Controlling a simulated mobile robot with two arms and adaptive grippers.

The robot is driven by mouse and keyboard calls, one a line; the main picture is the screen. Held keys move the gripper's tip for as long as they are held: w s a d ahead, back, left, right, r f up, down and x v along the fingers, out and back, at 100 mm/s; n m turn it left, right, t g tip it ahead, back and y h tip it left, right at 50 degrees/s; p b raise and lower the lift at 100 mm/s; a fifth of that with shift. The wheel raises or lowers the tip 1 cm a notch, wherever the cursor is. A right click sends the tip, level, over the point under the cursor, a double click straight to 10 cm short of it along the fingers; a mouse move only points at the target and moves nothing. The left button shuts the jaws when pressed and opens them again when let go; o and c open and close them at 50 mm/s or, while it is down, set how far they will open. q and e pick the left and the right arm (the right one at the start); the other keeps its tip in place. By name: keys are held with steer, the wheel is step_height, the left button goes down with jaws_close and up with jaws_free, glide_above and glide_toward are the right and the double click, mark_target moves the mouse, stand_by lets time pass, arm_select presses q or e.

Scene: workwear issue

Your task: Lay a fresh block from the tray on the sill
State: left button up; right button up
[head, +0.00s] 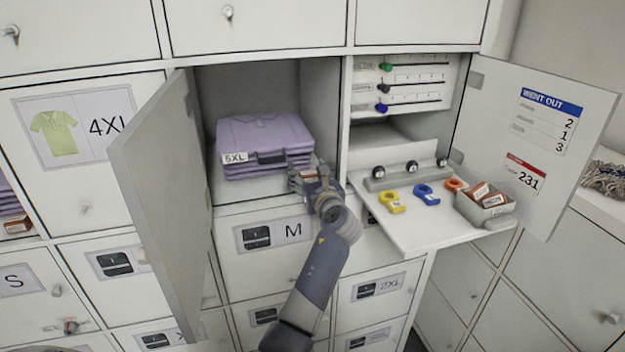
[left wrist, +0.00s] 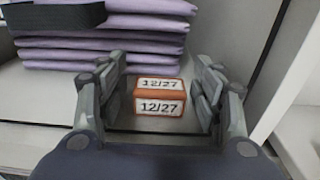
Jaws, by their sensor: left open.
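An orange-brown block (left wrist: 158,108) with white labels reading 12/27 sits on the light sill in front of a stack of folded purple garments (left wrist: 100,45). My left gripper (left wrist: 160,85) is open around it, with a finger on each side and small gaps between. In the head view this block (head: 303,175) is partly hidden by my left gripper (head: 318,182) at the right front of the open compartment's sill (head: 240,190). The grey tray (head: 485,217) with several similar blocks (head: 492,199) stands on the fold-down flap at right. My right gripper is out of view.
Another open door (head: 540,130) stands at right. Purple garments labelled 5XL (head: 265,140) fill the compartment's middle.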

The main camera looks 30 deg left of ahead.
arm_select(q)
steer(key=b+v, duration=0.1)
steer(key=v, duration=1.1)
steer(key=shift+b, duration=0.4)
